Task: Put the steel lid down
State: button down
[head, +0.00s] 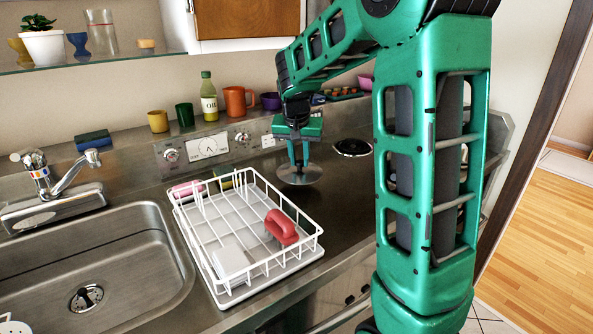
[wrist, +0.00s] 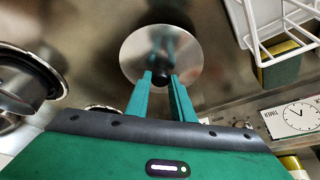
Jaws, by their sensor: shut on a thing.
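The steel lid (head: 298,174) is a round, shiny disc below my gripper (head: 299,158) in the head view. In the wrist view the steel lid (wrist: 136,57) shows as a disc with a dark knob (wrist: 160,74) at its middle. My gripper (wrist: 161,78) has its two green fingers shut on that knob. The lid looks about level, over or on the steel counter. I cannot tell whether its rim touches the counter.
A white dish rack (head: 240,270) with a red mug (head: 281,227) stands left of the lid, beside the sink (head: 150,260). A coil burner (head: 352,147) lies to the right. Mugs and an oil bottle (head: 208,98) line the back ledge.

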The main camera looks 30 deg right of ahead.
aim_at(299, 165)
jog(key=shift+f, duration=1.8)
jog(key=c, duration=1.5)
grip_release()
jog(key=shift+c, duration=0.2)
jog(key=v, duration=1.2)
jog(key=s+f+g+y, duration=0.1)
jog(key=s+f, duration=0.2)
jog(key=s, duration=0.8)
jog(key=s+a+f+n+g+y, duration=0.1)
jog(key=s+f, duration=0.3)
jog(key=s, duration=0.7)
jog(key=s+a+f+n+g+y, duration=0.1)
jog(key=s+f, duration=0.3)
jog(key=s, duration=0.7)
jog(key=shift+s, duration=0.2)
